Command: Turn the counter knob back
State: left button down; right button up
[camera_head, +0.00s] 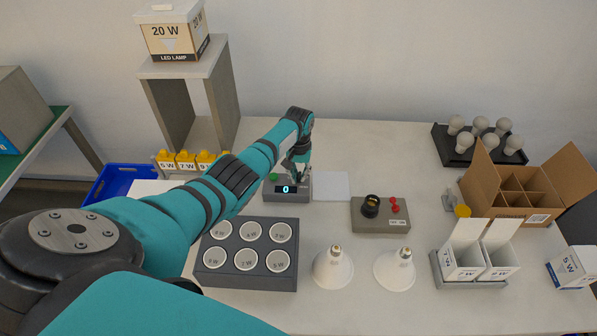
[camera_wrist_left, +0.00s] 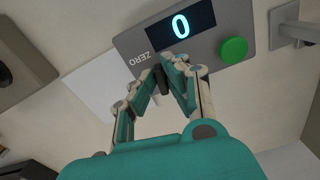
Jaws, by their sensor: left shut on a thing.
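The counter (camera_head: 271,197) is a grey box on the table with a lit display that reads 0 and a green button. In the left wrist view the counter (camera_wrist_left: 204,45) shows the same 0, the word ZERO and the green button (camera_wrist_left: 233,51). My left gripper (camera_head: 298,176) is at the counter's far right corner. In the wrist view my left gripper (camera_wrist_left: 168,66) has its fingers closed together beside the ZERO mark. They are shut on the counter knob, which the fingers mostly hide. My right gripper is not in view.
A grey tray (camera_head: 247,285) with several labelled round cups stands in front of the counter. Two white bulbs (camera_head: 333,268) (camera_head: 394,270) stand to its right. A test box (camera_head: 366,222) with a black socket and red switch is further right. A white pad (camera_head: 331,184) lies beside the counter.

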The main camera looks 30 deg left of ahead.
aim_at(299, 176)
pick_arm(q)
jog(key=shift+w+r+n, duration=0.1)
jog(key=shift+n, duration=0.6)
jog(key=c, duration=1.4)
grip_release()
notch_tip(299, 176, up, 12)
